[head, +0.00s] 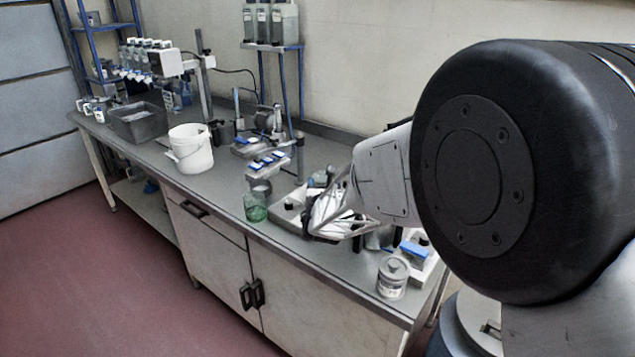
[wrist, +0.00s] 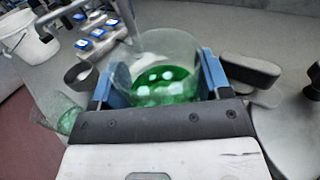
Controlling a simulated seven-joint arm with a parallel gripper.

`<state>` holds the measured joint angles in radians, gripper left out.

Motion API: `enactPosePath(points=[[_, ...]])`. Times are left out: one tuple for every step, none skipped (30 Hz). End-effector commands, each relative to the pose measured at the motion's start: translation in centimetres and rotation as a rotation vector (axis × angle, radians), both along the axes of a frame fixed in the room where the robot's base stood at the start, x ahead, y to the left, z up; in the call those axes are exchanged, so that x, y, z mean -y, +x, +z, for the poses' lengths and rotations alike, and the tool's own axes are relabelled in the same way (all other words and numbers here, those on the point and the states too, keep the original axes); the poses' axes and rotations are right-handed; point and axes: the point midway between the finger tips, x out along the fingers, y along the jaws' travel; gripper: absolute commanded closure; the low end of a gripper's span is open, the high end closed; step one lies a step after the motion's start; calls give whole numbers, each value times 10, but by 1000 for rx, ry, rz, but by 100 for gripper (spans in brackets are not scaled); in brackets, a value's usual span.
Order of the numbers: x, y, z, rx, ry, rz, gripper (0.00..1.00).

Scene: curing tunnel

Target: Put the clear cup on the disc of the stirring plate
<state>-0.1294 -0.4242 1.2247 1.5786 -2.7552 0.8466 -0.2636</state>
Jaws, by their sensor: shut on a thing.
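My gripper (wrist: 158,84) is shut on a clear cup (wrist: 165,50) with green liquid in it; the blue-grey fingers press its two sides. The cup looks close to upright. A pale base with a dark knob, probably the stirring plate (head: 287,218), lies under and left of my gripper. Its disc is hidden or not clearly made out. I cannot tell the gap between cup and plate.
A second clear cup with green (head: 255,208) stands left of the pale base; it also shows in the wrist view (wrist: 68,121). A rack with blue-topped pieces (head: 268,163) and a white bucket (head: 190,148) stand further left. A lidded jar (head: 393,277) stands near the front right edge.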

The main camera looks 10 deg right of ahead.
Motion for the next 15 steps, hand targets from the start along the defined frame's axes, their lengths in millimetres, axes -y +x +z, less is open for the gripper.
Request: enactPosePath(points=[[0,8,0,1,0,0,57],[-1,12,-1,0,0,0,57],[-1,18,-1,1,0,0,57],[-1,22,-2,1,1,0,57],[-2,26,-2,1,0,0,57],[-2,32,-2,2,1,0,57],[-2,36,-3,1,1,-1,57],[-2,40,-3,1,1,-1,57],[-3,46,-4,2,1,-1,57],[-3,50,-4,2,1,-1,57],[-3,54,-5,1,1,-1,57],[-4,59,-5,1,1,-1,57],[-4,63,-6,1,1,0,57],[-4,67,-6,1,1,0,57],[-5,72,-7,1,1,0,57]])
